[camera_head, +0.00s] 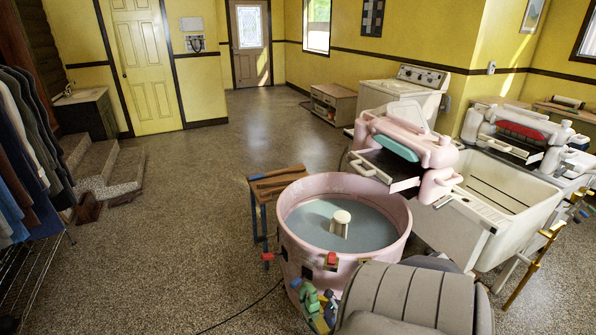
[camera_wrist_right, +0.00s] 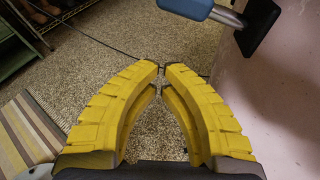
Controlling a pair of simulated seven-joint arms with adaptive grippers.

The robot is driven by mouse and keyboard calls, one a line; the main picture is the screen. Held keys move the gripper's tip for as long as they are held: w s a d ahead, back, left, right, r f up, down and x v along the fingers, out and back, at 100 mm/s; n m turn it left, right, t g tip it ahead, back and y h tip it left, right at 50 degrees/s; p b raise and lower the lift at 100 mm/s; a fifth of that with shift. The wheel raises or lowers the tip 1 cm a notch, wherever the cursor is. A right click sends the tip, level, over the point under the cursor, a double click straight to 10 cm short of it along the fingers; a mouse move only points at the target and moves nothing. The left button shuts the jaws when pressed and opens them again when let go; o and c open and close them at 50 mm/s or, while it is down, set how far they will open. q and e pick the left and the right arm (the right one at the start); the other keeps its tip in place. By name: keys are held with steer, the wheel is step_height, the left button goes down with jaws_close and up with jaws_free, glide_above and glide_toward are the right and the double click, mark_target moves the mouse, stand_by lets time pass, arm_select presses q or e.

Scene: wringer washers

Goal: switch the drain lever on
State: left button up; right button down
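The pink washer tub (camera_head: 395,235) stands at the lower middle of the head view, with pale water and a cream agitator inside. Its pink wall (camera_wrist_right: 275,95) fills the right of the right wrist view. A lever with a blue handle (camera_wrist_right: 186,7) and a metal shaft joins a black plate on that wall. My right gripper (camera_wrist_right: 161,69) has yellow fingers, shut with their tips together and nothing between them. The tips are apart from the lever, below its handle in the picture. Small green, blue and yellow parts low on the tub's front are too small to tell apart. My left gripper is not in view.
A pink wringer (camera_head: 400,140) overhangs the tub. A white basin (camera_head: 515,195) is at the right. A small wooden bench (camera_head: 280,180) stands left of the tub. A black cable (camera_wrist_right: 105,43) lies on the speckled floor.

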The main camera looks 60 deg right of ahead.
steer(key=shift+v, duration=2.9)
steer(key=shift+d, duration=0.2)
